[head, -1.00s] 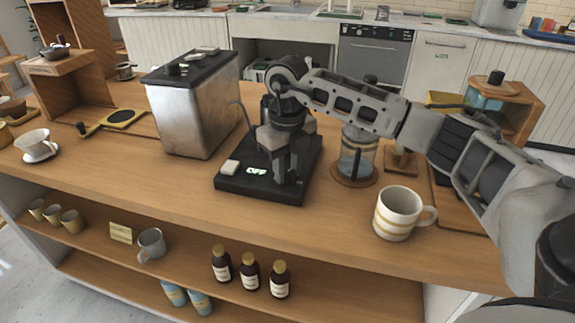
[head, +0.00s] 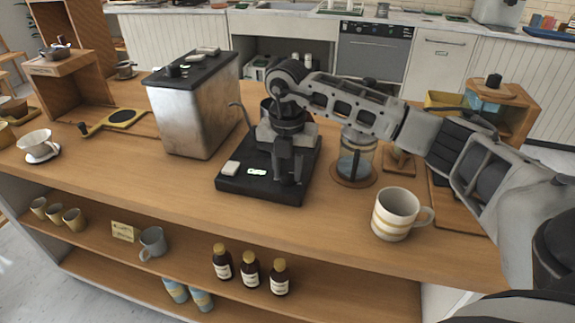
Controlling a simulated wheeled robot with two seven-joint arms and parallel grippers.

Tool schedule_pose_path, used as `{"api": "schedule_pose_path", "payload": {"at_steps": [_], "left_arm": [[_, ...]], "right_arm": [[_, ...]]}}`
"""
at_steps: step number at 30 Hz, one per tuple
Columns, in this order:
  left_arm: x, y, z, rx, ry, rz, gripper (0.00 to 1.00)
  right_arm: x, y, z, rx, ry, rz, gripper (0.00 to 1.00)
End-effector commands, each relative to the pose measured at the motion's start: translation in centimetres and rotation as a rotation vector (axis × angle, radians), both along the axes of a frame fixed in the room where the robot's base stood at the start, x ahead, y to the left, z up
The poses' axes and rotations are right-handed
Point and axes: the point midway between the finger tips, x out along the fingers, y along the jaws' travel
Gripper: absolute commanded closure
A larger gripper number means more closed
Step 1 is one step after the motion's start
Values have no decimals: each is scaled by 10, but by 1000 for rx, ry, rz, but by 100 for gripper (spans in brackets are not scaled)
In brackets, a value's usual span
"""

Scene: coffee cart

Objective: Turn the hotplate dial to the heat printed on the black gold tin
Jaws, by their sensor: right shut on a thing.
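The black hotplate (head: 232,186) stands on the wooden counter, with a kettle with a thin curved spout (head: 240,112) on it, partly hidden behind my arm. My right gripper (head: 288,182) points down at the hotplate's front, right of the display, shut on what seems to be the dial, which the fingers hide. I cannot make out a black gold tin. My left gripper is not in view.
A steel machine (head: 190,112) stands left of the hotplate. A glass press (head: 355,162) on a wooden coaster and a striped mug (head: 396,214) stand to the right. A white cup (head: 36,143) is far left. Brown bottles (head: 250,270) stand on the shelf below. The front counter is clear.

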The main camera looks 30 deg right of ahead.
Motion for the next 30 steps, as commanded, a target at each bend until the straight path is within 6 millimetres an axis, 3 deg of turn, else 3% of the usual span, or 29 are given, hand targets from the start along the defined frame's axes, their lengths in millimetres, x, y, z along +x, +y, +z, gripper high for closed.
{"api": "schedule_pose_path", "payload": {"at_steps": [12, 30], "left_arm": [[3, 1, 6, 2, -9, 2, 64], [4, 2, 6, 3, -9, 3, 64]], "right_arm": [[2, -1, 3, -1, -8, -212, 94], [2, -1, 3, -1, -10, -248, 94]]}}
